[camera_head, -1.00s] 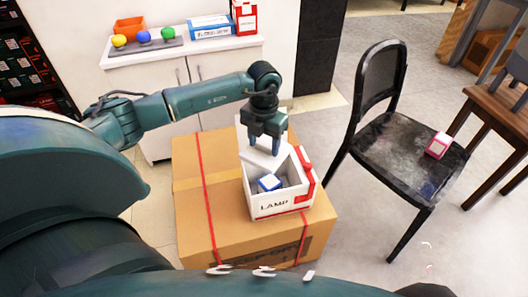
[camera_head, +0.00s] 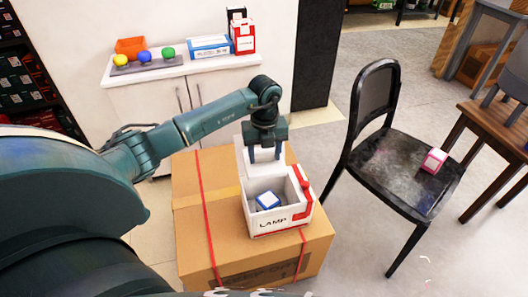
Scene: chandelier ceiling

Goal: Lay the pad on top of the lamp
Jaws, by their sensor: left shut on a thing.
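A white box marked LAMP (camera_head: 272,224) stands open at the top on a large cardboard box. A small blue block with a white top (camera_head: 268,201), which I take for the lamp, lies inside it. My left gripper (camera_head: 265,156) points down over the back part of the white box. It is shut on a thin white piece, seemingly the pad, which is hard to tell from the white lid panel (camera_head: 246,165) standing behind. The held piece is above and behind the lamp, apart from it. My right gripper is not in view.
The cardboard box (camera_head: 216,235) has red straps. A black chair (camera_head: 400,165) with a pink-and-white box (camera_head: 433,160) stands to the right. A white cabinet (camera_head: 160,72) behind holds an orange bin (camera_head: 131,46), coloured balls and boxes. A wooden table (camera_head: 497,125) is at far right.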

